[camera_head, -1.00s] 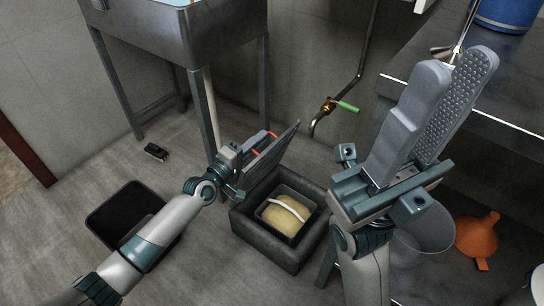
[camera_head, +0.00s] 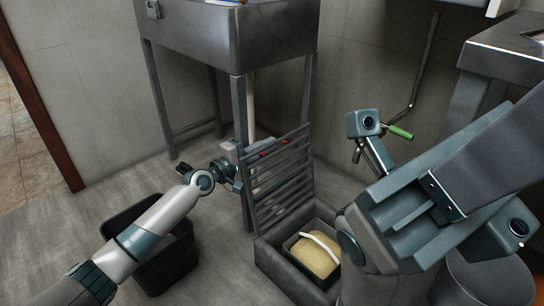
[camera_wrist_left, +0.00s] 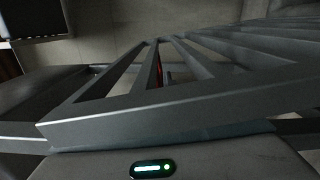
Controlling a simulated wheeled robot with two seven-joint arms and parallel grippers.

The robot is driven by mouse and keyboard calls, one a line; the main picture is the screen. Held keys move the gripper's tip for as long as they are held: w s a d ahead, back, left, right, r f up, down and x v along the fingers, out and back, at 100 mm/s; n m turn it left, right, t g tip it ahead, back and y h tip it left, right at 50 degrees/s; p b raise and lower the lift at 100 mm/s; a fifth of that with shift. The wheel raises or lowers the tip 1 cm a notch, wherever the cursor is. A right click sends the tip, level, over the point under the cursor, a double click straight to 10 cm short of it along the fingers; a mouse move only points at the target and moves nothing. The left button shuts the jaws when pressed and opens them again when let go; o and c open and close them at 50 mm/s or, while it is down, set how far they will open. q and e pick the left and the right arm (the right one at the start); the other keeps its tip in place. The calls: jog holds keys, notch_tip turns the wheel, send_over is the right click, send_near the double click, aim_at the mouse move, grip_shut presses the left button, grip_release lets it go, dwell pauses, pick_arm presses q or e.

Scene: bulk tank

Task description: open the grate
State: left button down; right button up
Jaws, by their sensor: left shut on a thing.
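The grate (camera_head: 279,187), a dark metal frame with parallel bars, stands steeply up along the far left side of the floor box (camera_head: 273,262). My left gripper (camera_head: 256,147) is shut on the grate near its upper edge, coming from the left; its fingers are partly hidden behind the bars. In the left wrist view the grate's bars (camera_wrist_left: 190,95) fill the middle, close to the gripper body. Inside the box is a dark basket (camera_head: 302,250) with a yellowish lump and a white handle.
A steel sink (camera_head: 235,40) on legs stands behind the grate. A black bin (camera_head: 165,265) is on the floor at left, near my left arm. A green-handled tap (camera_head: 400,132) is on the back wall. A steel counter (camera_head: 500,45) is at right.

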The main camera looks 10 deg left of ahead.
pick_arm(q)
jog(key=shift+w+a+f, duration=0.1)
jog(key=shift+a, duration=0.05)
dwell(0.3)
jog(key=c, duration=1.8)
grip_release()
jog(key=shift+c, duration=0.2)
jog(key=p+v, duration=0.2)
jog(key=v, duration=1.5)
jog(key=shift+s+a, duration=0.2)
